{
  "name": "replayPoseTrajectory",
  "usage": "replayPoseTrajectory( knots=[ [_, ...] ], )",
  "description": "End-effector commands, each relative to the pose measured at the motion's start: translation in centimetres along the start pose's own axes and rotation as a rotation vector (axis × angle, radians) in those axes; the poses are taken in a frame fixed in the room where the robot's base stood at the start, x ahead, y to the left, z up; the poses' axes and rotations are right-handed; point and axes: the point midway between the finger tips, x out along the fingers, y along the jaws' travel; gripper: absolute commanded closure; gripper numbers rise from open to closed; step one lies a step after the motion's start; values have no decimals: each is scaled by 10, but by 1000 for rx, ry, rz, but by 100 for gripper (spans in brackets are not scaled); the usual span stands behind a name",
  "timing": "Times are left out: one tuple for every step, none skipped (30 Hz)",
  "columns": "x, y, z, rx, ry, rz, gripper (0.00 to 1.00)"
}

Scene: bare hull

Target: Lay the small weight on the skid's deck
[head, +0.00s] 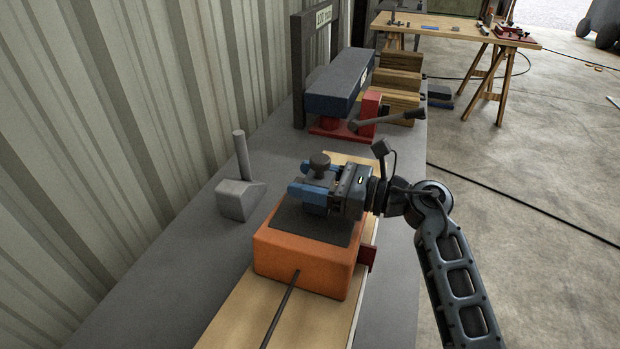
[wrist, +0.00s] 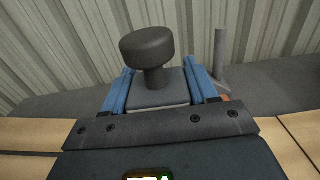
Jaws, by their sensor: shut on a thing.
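The small weight is a dark grey block with a round knob on a short neck (head: 319,160). It also fills the middle of the wrist view (wrist: 158,93), upright between two blue fingers. My gripper (head: 308,188) is shut on the block from both sides. The skid (head: 300,262) is an orange block with a dark, flat deck (head: 290,222) on top. My gripper and the weight are over the far part of this deck. The fingers hide the weight's underside, so I cannot tell if it touches the deck.
The skid sits on a pale wooden board (head: 235,312) along the grey bench (head: 190,262), with a thin dark rod (head: 282,308) at its near end. A grey block with an upright handle (head: 241,198) stands left. A red-based machine (head: 340,84) stands beyond.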

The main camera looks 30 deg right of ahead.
Motion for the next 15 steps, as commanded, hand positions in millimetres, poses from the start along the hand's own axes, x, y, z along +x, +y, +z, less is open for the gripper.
replayPoseTrajectory(
  knots=[
    [0, 0, 0, -1, -2, 0, 95],
    [0, 0, -1, -1, -2, 0, 95],
    [0, 0, -2, -1, -2, 0, 95],
    [0, 0, -3, -1, -2, 0, 95],
    [0, 0, -3, 0, 0, 0, 39],
    [0, 0, -3, 0, 0, 0, 36],
    [0, 0, -3, 0, 0, 0, 33],
    [0, 0, -3, 0, 0, 0, 30],
    [0, 0, -3, 0, 0, 0, 26],
    [0, 0, -3, 0, 0, 0, 23],
    [0, 0, -3, 0, 0, 0, 20],
    [0, 0, -3, 0, 0, 0, 17],
    [0, 0, -3, 0, 0, 0, 17],
    [0, 0, -3, 0, 0, 0, 17],
    [0, 0, -3, 0, 0, 0, 17]
  ],
)
